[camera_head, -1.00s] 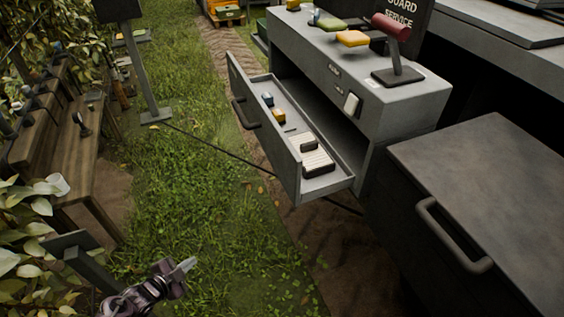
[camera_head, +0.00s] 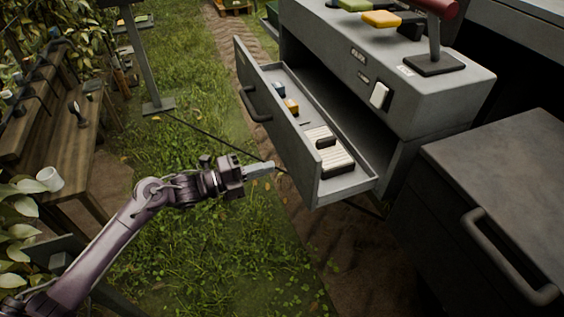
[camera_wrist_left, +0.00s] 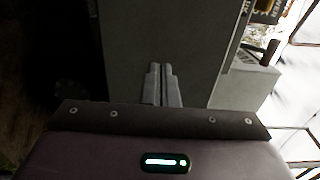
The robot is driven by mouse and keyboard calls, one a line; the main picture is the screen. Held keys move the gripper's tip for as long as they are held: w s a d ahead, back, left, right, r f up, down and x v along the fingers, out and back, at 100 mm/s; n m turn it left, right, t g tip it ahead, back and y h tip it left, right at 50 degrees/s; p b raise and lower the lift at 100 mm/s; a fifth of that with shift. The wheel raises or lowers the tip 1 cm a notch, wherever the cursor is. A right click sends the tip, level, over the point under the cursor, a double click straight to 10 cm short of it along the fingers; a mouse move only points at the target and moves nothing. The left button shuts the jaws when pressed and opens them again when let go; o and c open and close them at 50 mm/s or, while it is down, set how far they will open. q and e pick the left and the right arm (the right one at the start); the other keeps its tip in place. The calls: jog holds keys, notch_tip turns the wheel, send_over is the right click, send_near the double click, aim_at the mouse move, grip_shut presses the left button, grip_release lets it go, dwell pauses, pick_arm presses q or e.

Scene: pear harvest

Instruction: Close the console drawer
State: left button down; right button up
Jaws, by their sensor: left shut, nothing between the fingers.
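The console drawer (camera_head: 296,152) is pulled well out of the grey console (camera_head: 400,90). It holds small blue and yellow items and white ribbed pieces with dark edges. Its dark handle (camera_head: 254,104) is on the outer front panel. My left gripper (camera_head: 271,168) is shut and empty, pointing at the near end of the drawer front from the left, close to it. Whether it touches cannot be told. In the left wrist view the shut fingers (camera_wrist_left: 162,84) point toward a grey panel (camera_wrist_left: 180,35). My right gripper is not in view.
A dark cabinet (camera_head: 510,165) with a bar handle stands at the right. A wooden bench (camera_head: 70,130) with a white cup (camera_head: 50,179) is at the left. A post (camera_head: 145,60) stands on the grass. A dark cable runs across the ground toward the drawer.

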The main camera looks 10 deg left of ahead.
aim_at(294, 161)
pick_arm(q)
jog(key=x, duration=0.4)
jog(key=shift+w+d, duration=0.2)
jog(key=shift+d, duration=0.1)
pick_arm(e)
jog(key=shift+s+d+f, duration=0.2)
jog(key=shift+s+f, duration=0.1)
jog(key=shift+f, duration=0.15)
pick_arm(q)
jog(key=shift+d, duration=0.1)
